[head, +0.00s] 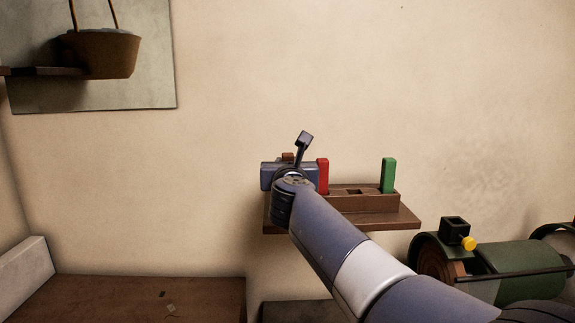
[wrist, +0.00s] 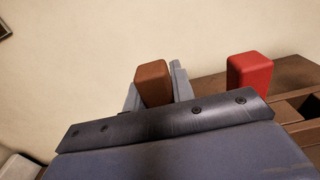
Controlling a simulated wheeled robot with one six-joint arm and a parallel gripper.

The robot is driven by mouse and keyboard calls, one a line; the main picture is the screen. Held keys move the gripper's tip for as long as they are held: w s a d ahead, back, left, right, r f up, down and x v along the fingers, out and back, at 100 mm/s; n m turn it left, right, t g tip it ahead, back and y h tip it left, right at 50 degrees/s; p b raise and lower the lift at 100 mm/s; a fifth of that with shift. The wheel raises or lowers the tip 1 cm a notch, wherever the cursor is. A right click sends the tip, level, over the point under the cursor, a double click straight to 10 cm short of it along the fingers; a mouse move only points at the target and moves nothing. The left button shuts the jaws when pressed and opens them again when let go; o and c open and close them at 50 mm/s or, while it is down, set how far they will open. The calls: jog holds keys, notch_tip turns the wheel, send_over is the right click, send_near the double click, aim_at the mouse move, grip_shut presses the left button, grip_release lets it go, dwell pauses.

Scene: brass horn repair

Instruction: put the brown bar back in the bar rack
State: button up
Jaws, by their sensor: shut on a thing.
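The brown bar (wrist: 152,84) stands between the jaws of my gripper (wrist: 155,90) in the wrist view, to the left of the red bar (wrist: 249,75). Its lower end is hidden behind my gripper's body. In the head view only the top of the brown bar (head: 288,156) shows above my gripper (head: 284,175), at the left end of the bar rack (head: 365,204). I cannot tell whether its foot is in a slot. The rack holds the red bar (head: 322,176) and a green bar (head: 388,175), with an empty slot between them.
The rack sits on a brown wall shelf (head: 405,218). A green drum-like machine (head: 520,260) with a yellow knob (head: 468,243) stands at lower right. A brown tabletop (head: 130,300) is at lower left. A basket (head: 105,52) sits at upper left. The wall above the rack is clear.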

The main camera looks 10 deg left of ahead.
jog(key=shift+f+b, duration=0.45)
jog(key=shift+f, duration=0.15)
jog(key=o, duration=1.1)
jog(key=shift+c, duration=0.2)
jog(key=b+v, duration=0.2)
jog(key=v, duration=0.8)
jog(key=shift+s, duration=0.4)
jog(key=shift+w, duration=0.15)
jog(key=p+x, duration=0.2)
jog(key=x, duration=0.8)
jog(key=shift+w+r, duration=0.1)
jog(key=shift+w, duration=0.3)
jog(key=shift+r+p, duration=0.25)
jog(key=shift+p, duration=0.1)
jog(key=shift+s, duration=0.15)
